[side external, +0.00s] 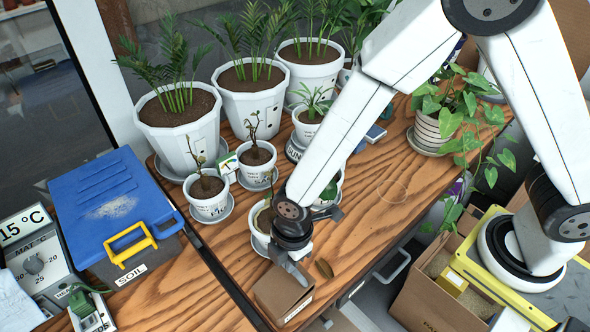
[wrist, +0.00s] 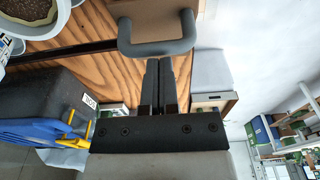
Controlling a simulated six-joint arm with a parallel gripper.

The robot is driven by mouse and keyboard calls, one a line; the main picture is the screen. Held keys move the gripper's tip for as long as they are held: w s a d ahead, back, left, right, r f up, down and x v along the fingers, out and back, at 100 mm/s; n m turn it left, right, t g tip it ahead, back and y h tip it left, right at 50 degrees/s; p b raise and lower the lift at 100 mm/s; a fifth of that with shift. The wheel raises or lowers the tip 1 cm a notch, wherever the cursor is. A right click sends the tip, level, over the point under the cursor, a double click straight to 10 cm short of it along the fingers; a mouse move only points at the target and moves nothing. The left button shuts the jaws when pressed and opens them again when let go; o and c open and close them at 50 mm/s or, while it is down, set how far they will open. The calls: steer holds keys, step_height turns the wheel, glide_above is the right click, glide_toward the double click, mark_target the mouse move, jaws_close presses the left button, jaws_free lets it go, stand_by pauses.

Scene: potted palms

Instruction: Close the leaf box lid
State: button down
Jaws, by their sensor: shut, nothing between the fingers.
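A small brown cardboard box (side external: 283,294) with a white label on its front stands at the near edge of the wooden table; I take it for the leaf box. Its label is too small to read, and I cannot tell how far its lid is open. My gripper (side external: 300,278) points down right above it and overlaps its back edge in the side view. In the wrist view my gripper (wrist: 160,62) has its two dark fingers together and empty. Their tips are close to a grey U-shaped handle (wrist: 158,51) on a brown panel (wrist: 155,22); contact is unclear.
A small potted plant (side external: 259,238) stands right behind my gripper. A blue-lidded soil box (side external: 115,198) is on the left. Several white pots (side external: 185,128) line the back. A dry leaf (side external: 323,268) lies right of the box. The table's middle right is clear.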

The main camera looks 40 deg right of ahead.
mark_target(299, 270)
steer(key=shift+d+f, duration=1.2)
steer(key=shift+d, duration=0.15)
steer(key=shift+r, duration=0.2)
steer(key=shift+a+r, duration=0.25)
steer(key=shift+r, duration=0.6)
steer(key=d+r, duration=0.3)
steer(key=r, duration=0.8)
steer(key=shift+r, duration=0.15)
steer(key=shift+d, duration=0.15)
steer(key=d+r+m+t+h, duration=0.1)
steer(key=d+m+t, duration=0.1)
steer(key=d+m, duration=1.6)
steer(key=shift+s+d+t, duration=0.3)
steer(key=shift+d, duration=0.1)
